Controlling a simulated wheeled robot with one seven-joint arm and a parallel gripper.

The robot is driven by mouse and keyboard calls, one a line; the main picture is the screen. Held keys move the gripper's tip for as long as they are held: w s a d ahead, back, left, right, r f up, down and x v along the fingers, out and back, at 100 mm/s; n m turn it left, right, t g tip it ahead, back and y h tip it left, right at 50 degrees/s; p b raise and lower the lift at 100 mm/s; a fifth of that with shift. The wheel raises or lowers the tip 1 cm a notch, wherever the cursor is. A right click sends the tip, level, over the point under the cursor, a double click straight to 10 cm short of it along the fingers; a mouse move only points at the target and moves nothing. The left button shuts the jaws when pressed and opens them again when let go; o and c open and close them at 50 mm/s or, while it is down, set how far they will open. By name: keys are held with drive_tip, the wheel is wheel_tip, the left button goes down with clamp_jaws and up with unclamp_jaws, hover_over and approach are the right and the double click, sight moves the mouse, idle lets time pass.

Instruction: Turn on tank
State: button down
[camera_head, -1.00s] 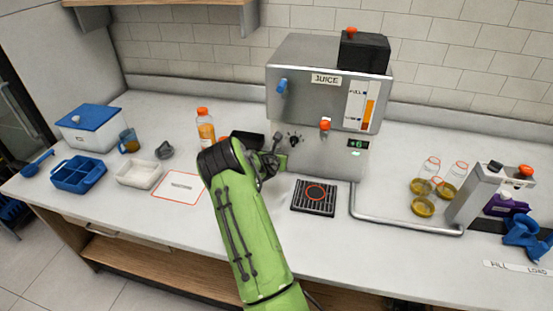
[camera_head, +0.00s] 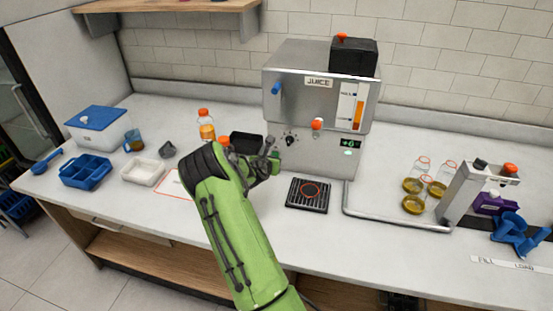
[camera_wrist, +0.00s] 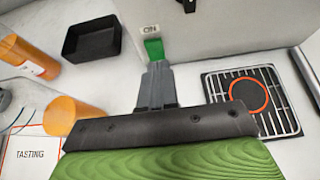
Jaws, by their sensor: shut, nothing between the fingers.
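The steel juice machine (camera_head: 320,100) is the tank, standing at the back of the counter with a level gauge (camera_head: 350,107) and a lit green display (camera_head: 349,144). A green switch (camera_wrist: 153,49) sits under an ON label (camera_wrist: 151,30) low on its front; it also shows in the head view (camera_head: 275,154). My gripper (camera_wrist: 155,68) is shut and empty, its tips just in front of the switch. I cannot tell whether they touch it. A black knob (camera_head: 290,141) is on the machine's front, right of my gripper.
A drip grate (camera_head: 308,195) with an orange ring lies right of my gripper. An orange bottle (camera_head: 205,126), a black tray (camera_head: 246,143) and an orange cylinder (camera_wrist: 65,113) stand to the left. A steel pipe (camera_head: 400,219) runs along the counter at right.

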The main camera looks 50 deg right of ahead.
drive_tip(key=s+a+r, duration=0.1)
drive_tip(key=a+r, duration=0.4)
drive_tip(key=shift+s+r+p, duration=0.15)
drive_tip(key=shift+p, duration=0.3)
